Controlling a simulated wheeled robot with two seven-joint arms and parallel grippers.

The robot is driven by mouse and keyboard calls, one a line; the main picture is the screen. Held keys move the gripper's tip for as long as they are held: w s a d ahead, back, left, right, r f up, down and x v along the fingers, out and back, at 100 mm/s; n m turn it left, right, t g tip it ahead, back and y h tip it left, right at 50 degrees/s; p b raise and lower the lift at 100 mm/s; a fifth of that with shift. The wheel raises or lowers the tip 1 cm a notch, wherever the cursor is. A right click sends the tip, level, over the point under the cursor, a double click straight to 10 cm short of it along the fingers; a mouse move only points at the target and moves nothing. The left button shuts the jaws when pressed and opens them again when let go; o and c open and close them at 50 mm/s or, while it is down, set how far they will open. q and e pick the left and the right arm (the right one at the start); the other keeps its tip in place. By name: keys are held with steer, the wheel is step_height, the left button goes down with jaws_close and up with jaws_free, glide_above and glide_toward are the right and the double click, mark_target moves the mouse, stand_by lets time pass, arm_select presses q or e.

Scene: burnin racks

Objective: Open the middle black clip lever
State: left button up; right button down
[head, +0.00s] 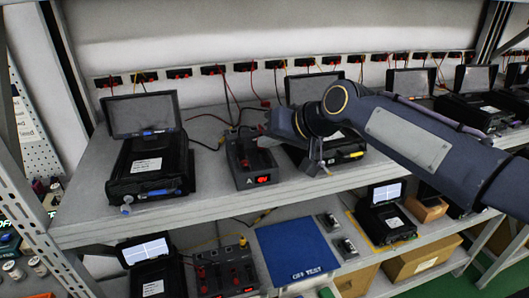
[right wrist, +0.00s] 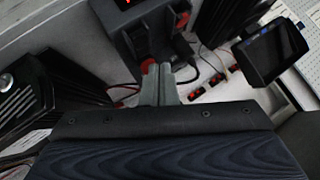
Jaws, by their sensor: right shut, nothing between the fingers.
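A dark grey test unit (head: 248,175) with a red display and a letter A stands on the upper shelf. It also shows at the top of the right wrist view (right wrist: 127,28). It carries black clip levers and red parts; I cannot tell clearly which lever is the middle one, as my gripper covers part of the unit. My right gripper (head: 268,132) reaches in from the right above the top of the unit. In the right wrist view its fingers (right wrist: 158,72) are together and empty, close to the red and black clips. Contact is unclear. My left gripper is not in view.
A black device with an open screen (head: 150,165) stands left of the unit. Another black device (head: 345,150) stands right of it, partly behind my arm. Red and black cables run to wall sockets (head: 213,70). The lower shelf holds a blue mat (head: 290,248).

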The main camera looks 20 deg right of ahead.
mark_target(270, 158)
steer(key=shift+f, duration=0.15)
stand_by(0.4)
steer(key=shift+f+b, duration=0.25)
steer(key=shift+b, duration=0.1)
steer(key=shift+w+f+b, duration=0.1)
steer(key=shift+f+b, duration=0.2)
steer(key=shift+f, duration=0.1)
stand_by(0.4)
steer(key=shift+r, duration=0.15)
stand_by(0.3)
steer(key=shift+r+p, duration=0.65)
steer(key=shift+r, duration=0.05)
steer(key=shift+r, duration=0.1)
steer(key=r+p, duration=0.2)
steer(key=r, duration=0.1)
steer(key=r+p, duration=0.2)
steer(key=shift+s, duration=0.4)
steer(key=shift+f, duration=0.15)
